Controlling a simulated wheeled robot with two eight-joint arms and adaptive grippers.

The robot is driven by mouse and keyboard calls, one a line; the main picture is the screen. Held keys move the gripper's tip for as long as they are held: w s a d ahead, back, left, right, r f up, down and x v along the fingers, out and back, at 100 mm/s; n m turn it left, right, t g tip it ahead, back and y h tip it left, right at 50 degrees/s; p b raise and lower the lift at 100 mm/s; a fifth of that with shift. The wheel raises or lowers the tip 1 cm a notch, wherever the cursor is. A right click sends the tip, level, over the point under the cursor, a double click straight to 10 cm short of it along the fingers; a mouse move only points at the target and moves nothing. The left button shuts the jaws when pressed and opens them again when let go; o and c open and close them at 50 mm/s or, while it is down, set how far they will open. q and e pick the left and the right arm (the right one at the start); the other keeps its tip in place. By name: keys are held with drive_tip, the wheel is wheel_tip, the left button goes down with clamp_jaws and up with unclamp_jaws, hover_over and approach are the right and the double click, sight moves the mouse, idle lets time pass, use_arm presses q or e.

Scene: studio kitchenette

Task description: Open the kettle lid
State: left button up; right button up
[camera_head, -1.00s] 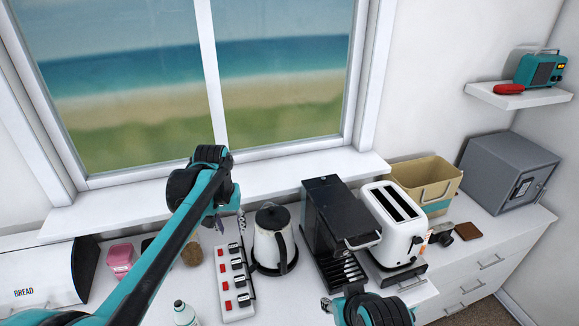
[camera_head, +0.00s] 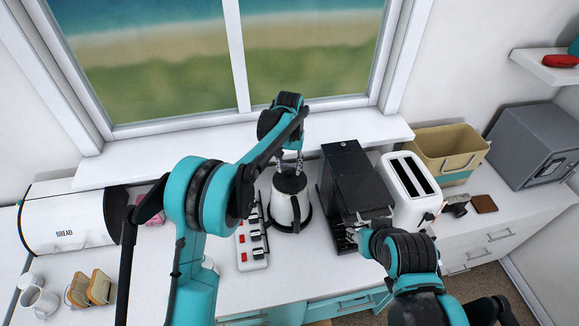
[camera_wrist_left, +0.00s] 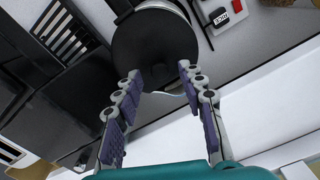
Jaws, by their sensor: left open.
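The white kettle (camera_head: 283,208) with a black lid (camera_head: 290,182) and dark handle stands upright on the counter. My left gripper (camera_head: 288,164) is right above the lid, at its window side. In the left wrist view, the round dark lid (camera_wrist_left: 150,45) fills the top middle. There, the open left fingers (camera_wrist_left: 158,78) reach to the lid's near edge with nothing between them. I cannot tell whether they touch it. My right gripper (camera_head: 357,237) is low in front of the coffee machine; its finger opening is too small to read.
A power strip (camera_head: 251,243) lies left of the kettle. The black coffee machine (camera_head: 351,172) stands close on its right, with the white toaster (camera_head: 410,188) beyond. The windowsill (camera_head: 215,160) is behind. A bread box (camera_head: 70,218), toast rack (camera_head: 90,289) and mug (camera_head: 38,302) are left.

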use_arm(q)
drive_tip(key=shift+s+f, duration=0.1)
drive_tip(key=shift+f, duration=0.15)
clamp_jaws()
